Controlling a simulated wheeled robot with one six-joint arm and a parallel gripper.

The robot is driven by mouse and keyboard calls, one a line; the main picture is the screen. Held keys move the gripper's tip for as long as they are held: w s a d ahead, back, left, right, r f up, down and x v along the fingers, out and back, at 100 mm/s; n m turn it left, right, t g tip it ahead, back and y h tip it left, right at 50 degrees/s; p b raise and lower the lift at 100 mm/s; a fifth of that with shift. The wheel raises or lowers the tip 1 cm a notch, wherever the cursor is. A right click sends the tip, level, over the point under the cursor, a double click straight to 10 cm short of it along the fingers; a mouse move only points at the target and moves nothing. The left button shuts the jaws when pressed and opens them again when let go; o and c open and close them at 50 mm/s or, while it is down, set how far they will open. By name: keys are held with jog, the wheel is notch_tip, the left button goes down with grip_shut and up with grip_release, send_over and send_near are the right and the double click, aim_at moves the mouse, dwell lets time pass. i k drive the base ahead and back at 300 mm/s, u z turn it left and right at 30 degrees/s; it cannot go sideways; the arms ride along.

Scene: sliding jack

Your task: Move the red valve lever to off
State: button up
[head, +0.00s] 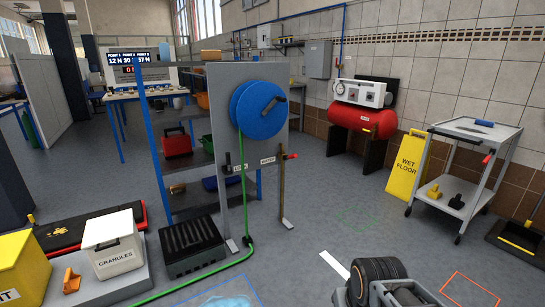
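A small red lever (291,156) sticks out sideways to the right at the edge of the grey upright panel (272,115). A blue hose reel (258,110) with a black crank is mounted on the panel above. Dark and grey parts at the bottom edge appear to be my arm; no gripper fingertips show.
A green hose (246,215) runs down from the reel and across the floor. A black crate (191,246) stands left of the panel. A yellow wet floor sign (408,167) and a grey cart (468,160) stand right. Open floor lies right of the panel.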

aim_at(295, 155)
jog(key=i, duration=1.5)
jog(key=u, duration=0.65)
jog(key=i, duration=0.8)
jog(key=u, duration=0.5)
